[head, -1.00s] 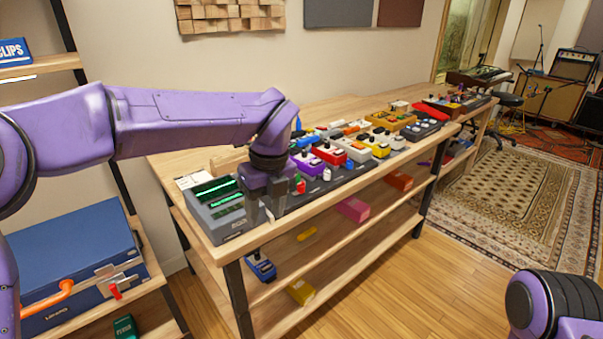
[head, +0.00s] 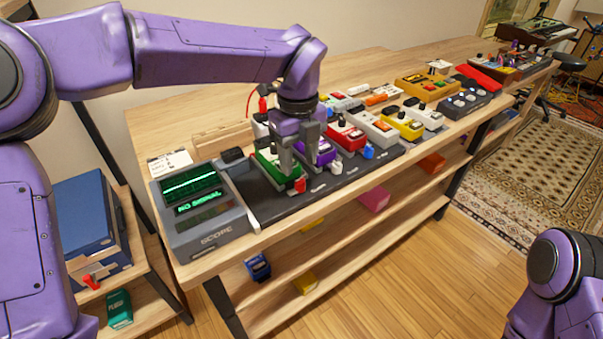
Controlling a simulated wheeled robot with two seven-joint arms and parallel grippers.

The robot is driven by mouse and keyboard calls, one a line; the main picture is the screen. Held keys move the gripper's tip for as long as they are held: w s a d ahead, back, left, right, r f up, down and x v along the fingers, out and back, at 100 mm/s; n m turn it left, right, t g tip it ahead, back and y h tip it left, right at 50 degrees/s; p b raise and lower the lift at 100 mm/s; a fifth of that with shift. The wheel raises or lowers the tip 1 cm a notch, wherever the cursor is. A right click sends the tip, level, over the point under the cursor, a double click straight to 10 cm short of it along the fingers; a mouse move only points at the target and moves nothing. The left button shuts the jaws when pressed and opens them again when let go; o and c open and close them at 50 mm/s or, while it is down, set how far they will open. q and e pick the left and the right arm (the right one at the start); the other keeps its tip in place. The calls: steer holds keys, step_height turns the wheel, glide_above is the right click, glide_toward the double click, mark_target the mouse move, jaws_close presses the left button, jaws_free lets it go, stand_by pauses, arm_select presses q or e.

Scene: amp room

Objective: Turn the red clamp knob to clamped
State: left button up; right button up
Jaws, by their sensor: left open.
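The red clamp knob (head: 300,185) stands at the front edge of the dark pedalboard (head: 275,206), in front of the green pedal (head: 268,168). My left gripper (head: 298,162) points down over the green pedal and the purple pedal (head: 325,153), with its fingers apart. The red knob shows just below the fingertips, and nothing shows between the fingers. I cannot tell whether a finger touches the knob or a pedal. The gripper hides part of both pedals. My right gripper is out of view.
A white knob (head: 336,167) and a blue knob (head: 368,151) stand right of the red one. More pedals fill the board's right. The wooden bench (head: 150,125) is bare at back left.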

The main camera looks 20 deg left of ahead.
mark_target(300, 179)
arm_select(q)
steer(key=f, duration=0.3)
steer(key=w+f, duration=0.1)
steer(key=f, duration=0.2)
steer(key=shift+w+f, duration=0.1)
steer(key=shift+s, duration=0.25)
steer(key=shift+w, duration=0.1)
jaws_close()
steer(key=m+p, duration=0.4)
steer(key=m, duration=0.1)
steer(key=shift+r, duration=0.3)
steer(key=m+p, duration=0.9)
steer(key=shift+p, duration=0.4)
steer(key=shift+w+f+m+p, duration=0.1)
steer(key=shift+f+m+p, duration=0.05)
steer(key=shift+m+p, duration=1.7)
steer(key=shift+m, duration=0.25)
